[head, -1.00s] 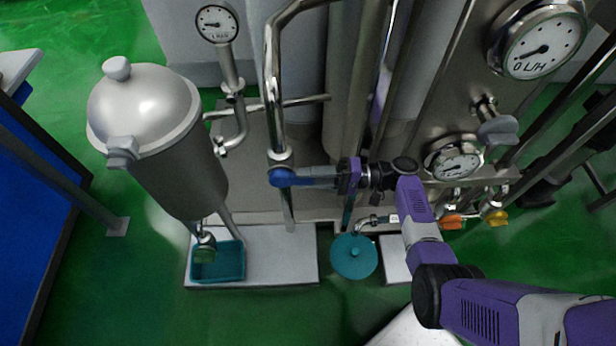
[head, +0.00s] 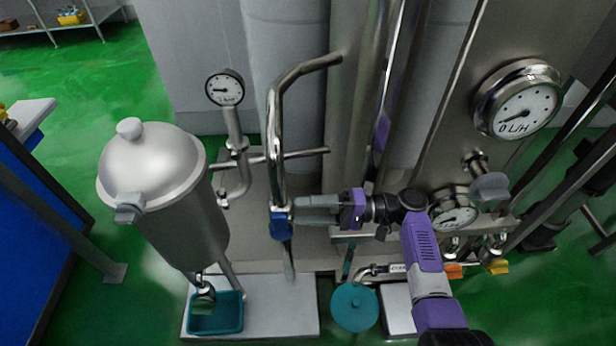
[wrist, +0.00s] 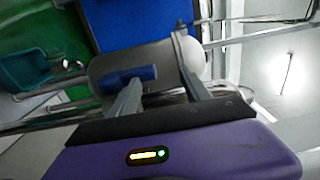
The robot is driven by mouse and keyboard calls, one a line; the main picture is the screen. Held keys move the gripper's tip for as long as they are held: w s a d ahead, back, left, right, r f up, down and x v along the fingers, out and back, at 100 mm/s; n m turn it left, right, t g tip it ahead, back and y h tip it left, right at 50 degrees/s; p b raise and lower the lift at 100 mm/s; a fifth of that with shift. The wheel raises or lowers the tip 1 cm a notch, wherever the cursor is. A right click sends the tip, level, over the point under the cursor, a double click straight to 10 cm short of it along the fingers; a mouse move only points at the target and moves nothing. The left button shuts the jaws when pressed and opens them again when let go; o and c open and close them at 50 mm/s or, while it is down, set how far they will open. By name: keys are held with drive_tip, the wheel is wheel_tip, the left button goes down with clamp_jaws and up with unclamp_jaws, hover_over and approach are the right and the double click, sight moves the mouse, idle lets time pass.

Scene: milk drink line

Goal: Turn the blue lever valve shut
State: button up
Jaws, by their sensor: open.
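The blue lever (head: 281,225) sits on a valve on the vertical steel pipe in the middle of the head view. It appears to point down along the pipe. My gripper (head: 297,210) reaches in from the right, with its fingers pointing left at the valve. The fingertips are at or very close to the lever's right side; contact is unclear. In the wrist view, the blue lever (wrist: 130,77) lies across the tip of the left finger, and the gripper (wrist: 161,80) is open with a wide gap between its fingers. Nothing is gripped.
A steel tank (head: 165,190) stands left of the pipe, above a teal bin (head: 232,312). A round gauge (head: 225,88) is behind. A teal round lid (head: 355,307) is below my arm. A panel with a large gauge (head: 518,100) is at right.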

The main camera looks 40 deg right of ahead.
wheel_tip(320, 180, up, 11)
drive_tip(key=p, duration=0.1)
drive_tip(key=shift+p, duration=0.4)
drive_tip(key=shift+f, duration=0.2)
